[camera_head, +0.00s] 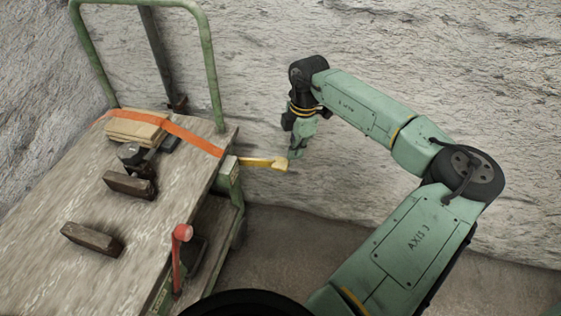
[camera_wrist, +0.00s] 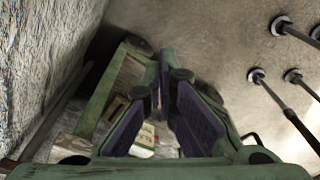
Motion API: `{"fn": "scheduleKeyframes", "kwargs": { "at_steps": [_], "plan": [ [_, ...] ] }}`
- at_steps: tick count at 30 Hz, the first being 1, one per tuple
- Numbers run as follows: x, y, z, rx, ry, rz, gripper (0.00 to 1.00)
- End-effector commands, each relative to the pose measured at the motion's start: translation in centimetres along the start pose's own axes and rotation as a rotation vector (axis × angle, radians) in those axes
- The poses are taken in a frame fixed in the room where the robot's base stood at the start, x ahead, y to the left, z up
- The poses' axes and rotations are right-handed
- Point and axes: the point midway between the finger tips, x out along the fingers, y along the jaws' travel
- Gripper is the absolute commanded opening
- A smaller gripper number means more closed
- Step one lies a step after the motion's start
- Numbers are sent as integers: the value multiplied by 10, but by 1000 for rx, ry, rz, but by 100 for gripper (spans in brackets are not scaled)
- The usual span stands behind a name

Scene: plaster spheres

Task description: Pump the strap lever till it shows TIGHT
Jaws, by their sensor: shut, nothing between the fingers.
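The yellow strap lever (camera_head: 262,163) sticks out to the right from the side of a cart, roughly level, with a blocky end. An orange strap (camera_head: 190,135) runs across the cart top toward the lever's base. My gripper (camera_head: 293,155) points down right at the lever's outer end; whether it touches the lever I cannot tell. In the wrist view my gripper's dark-padded fingers (camera_wrist: 164,75) come together at the tips, empty. No TIGHT sign is legible.
The cart's wooden deck (camera_head: 60,200) carries a stack of boards (camera_head: 135,128) under the strap and dark blocks (camera_head: 92,239). A red-knobbed lever (camera_head: 181,233) stands at the near edge. A green handle frame (camera_head: 212,70) and rough wall are behind.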

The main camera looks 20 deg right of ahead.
Motion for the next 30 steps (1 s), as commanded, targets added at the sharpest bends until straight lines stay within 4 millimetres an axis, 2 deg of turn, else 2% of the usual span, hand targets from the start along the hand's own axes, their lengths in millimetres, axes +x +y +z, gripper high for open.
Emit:
{"fn": "scheduleKeyframes", "kwargs": {
  "at_steps": [1, 6, 12, 18, 30],
  "plan": [
    [-13, 0, 1, 1, -4, 1, 0],
    [-49, 0, 1, 2, -4, 1, 0],
    [-78, 0, 1, 2, -2, 0, 0],
    [-86, 0, 0, 1, -1, 0, 0],
    [-86, 0, 0, 1, 0, 0, 0]
  ]
}}
